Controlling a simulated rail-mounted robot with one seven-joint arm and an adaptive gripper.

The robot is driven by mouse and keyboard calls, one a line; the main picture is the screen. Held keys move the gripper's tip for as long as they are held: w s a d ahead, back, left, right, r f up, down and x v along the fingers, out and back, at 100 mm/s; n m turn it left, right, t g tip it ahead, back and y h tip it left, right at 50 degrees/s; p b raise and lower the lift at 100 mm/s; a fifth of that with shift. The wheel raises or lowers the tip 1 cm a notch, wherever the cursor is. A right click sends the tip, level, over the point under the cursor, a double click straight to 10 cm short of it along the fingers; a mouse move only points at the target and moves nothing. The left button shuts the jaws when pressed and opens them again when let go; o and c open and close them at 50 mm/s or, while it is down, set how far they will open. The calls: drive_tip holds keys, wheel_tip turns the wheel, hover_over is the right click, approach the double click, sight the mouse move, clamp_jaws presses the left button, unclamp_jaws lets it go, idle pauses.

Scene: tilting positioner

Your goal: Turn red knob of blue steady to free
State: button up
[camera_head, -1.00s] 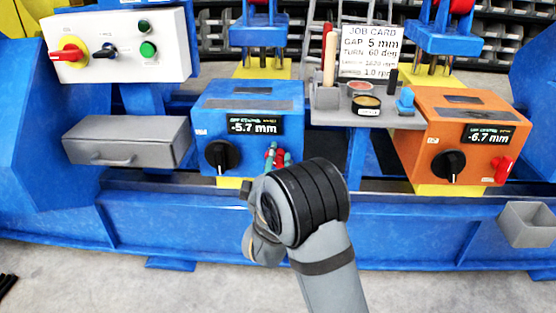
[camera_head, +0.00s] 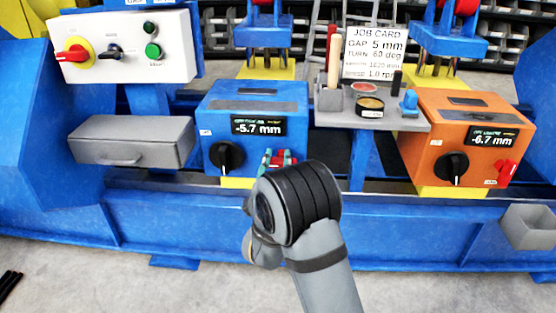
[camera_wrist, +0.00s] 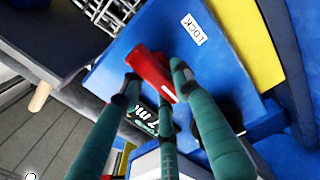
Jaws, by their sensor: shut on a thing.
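The blue steady (camera_head: 215,95) is a blue box left of centre in the head view, with a black dial (camera_head: 225,158) and a display reading -5.7 mm. Its red knob (camera_wrist: 152,74) shows in the wrist view as a red lever on the blue face, near a white LOCK label (camera_wrist: 194,29). My gripper (camera_wrist: 155,88) has teal fingers shut around the red knob. In the head view my gripper (camera_head: 279,158) is at the lower right of the blue front, and my wrist hides part of it. The knob is mostly hidden there.
An orange steady (camera_head: 420,130) with its own red knob (camera_head: 506,173) stands to the right. A grey drawer (camera_head: 130,142) and white switch panel (camera_head: 125,45) are left.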

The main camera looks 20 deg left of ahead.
sight(277, 164)
drive_tip(key=shift+a+r, duration=0.1)
drive_tip(key=shift+a, duration=0.1)
idle(0.3)
drive_tip(key=o, duration=1.1)
drive_tip(key=shift+d, duration=0.1)
drive_tip(key=shift+c, duration=0.2)
drive_tip(key=v, duration=0.7)
drive_tip(key=shift+s, duration=0.25)
drive_tip(key=shift+w, duration=0.1)
